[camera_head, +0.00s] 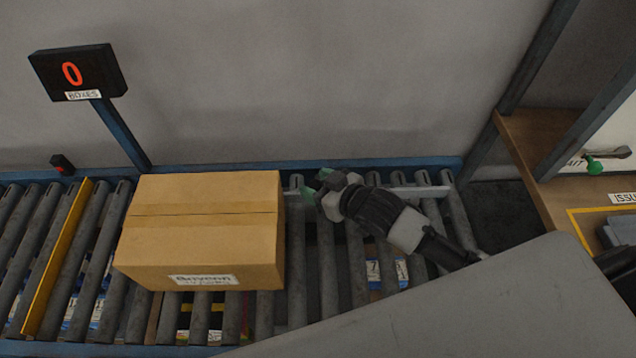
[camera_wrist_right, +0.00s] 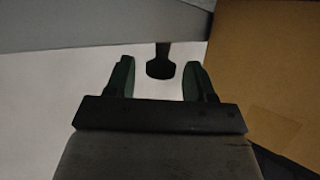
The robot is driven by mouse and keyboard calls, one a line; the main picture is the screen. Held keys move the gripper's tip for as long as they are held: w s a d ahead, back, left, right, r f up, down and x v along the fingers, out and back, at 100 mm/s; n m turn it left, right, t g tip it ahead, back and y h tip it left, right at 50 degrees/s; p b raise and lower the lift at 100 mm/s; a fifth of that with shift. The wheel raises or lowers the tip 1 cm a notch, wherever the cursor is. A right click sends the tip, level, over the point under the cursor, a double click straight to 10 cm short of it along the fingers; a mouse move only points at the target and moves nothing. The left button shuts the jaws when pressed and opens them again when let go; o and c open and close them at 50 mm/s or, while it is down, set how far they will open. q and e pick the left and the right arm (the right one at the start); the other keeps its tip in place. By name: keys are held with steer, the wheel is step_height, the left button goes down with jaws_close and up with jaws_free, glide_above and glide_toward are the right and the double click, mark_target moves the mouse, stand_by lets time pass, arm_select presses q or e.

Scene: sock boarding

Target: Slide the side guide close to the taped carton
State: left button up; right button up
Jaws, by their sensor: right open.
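The taped carton (camera_head: 200,230) sits on the conveyor rollers, closed, with a tape seam on top and a white label in front. It also shows at the right of the right wrist view (camera_wrist_right: 270,75). A pale grey bar (camera_head: 425,191), which looks like the side guide, lies across the rollers right of the carton, partly hidden by my right gripper (camera_head: 312,186). That gripper is open beside the carton's right side. In the right wrist view, a dark knob (camera_wrist_right: 160,62) shows between its green-tipped fingers (camera_wrist_right: 158,80), not clasped. My left gripper is out of view.
A yellow strip (camera_head: 58,258) stands across the rollers left of the carton. A counter sign (camera_head: 78,72) reading 0 boxes stands behind on a post. A wooden shelf (camera_head: 545,160) is at right, and a large grey surface (camera_head: 480,310) covers the lower right.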

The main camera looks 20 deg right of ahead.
steer(key=v, duration=1)
steer(key=shift+s+d, duration=0.2)
steer(key=shift+s, duration=0.1)
